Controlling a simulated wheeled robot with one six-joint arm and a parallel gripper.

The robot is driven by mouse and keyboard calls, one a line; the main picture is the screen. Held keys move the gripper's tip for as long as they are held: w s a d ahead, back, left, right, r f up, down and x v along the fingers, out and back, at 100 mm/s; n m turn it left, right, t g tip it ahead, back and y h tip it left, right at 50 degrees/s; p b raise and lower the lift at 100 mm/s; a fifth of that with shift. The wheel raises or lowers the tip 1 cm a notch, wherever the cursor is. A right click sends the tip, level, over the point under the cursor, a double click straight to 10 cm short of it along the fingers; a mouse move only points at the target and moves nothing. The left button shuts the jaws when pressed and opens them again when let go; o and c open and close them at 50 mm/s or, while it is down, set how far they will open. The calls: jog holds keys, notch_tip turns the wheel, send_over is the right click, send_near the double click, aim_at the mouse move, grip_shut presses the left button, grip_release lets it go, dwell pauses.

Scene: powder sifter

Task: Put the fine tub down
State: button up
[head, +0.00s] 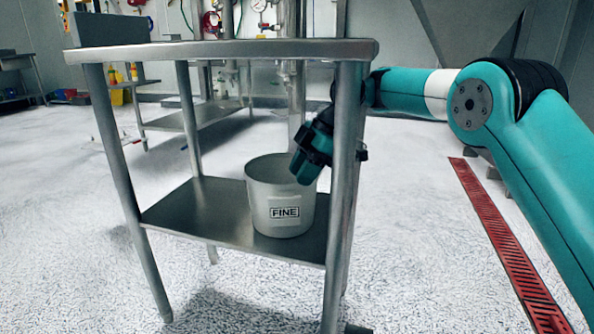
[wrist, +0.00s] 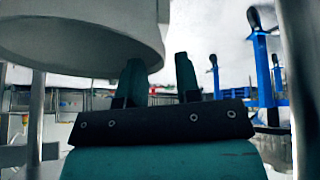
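The fine tub (head: 279,188) is a pale grey open tub with a black "FINE" label. It is upright at the right part of the table's lower shelf (head: 185,214). The head view does not settle whether its base fully touches the shelf. My gripper (head: 303,172) is tilted down at the tub's right rim, overlapping it. In the wrist view, a large pale round body, apparently the tub (wrist: 150,28), fills the upper left beside the fingers. My gripper's two teal fingers (wrist: 159,79) stand apart there, with a visible gap between them.
The steel table's top (head: 215,50) covers the shelf from above. Its front right leg (head: 341,200) is close to my gripper and arm. A red floor drain (head: 505,235) runs along the right. Blue posts (wrist: 262,70) show in the wrist view.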

jog(key=w+d+p, duration=0.1)
jog(key=d+p, duration=0.1)
jog(key=d, duration=0.9)
jog(key=shift+w+d, duration=0.4)
jog(key=shift+r, duration=0.1)
dwell(0.5)
jog(key=s+d+f+m+t+h, duration=0.15)
jog(key=s+d+m, duration=0.25)
jog(key=s+m, duration=0.4)
jog(key=s+d+f+m+t+h, duration=0.1)
jog(key=s+d+f+m+h, duration=0.15)
jog(key=s+d+m, duration=0.55)
jog(key=s+d+f+m+t+h, duration=0.1)
jog(key=s+m+h, duration=0.1)
jog(key=s+m, duration=0.6)
jog(key=s+a+r+n+g+y+p, duration=0.1)
jog(key=s+a+r+n+y+p, duration=0.1)
jog(key=s+a+r+n+p, duration=0.6)
jog(key=s+a+r+n+g+y+p, duration=0.25)
jog(key=s+a+r, duration=0.4)
jog(key=r, duration=0.55)
notch_tip(320, 180, up, 35)
jog(key=w+m+t+p, duration=0.1)
jog(key=p, duration=3.6)
jog(key=shift+w+r, duration=0.2)
jog(key=shift+w, duration=0.1)
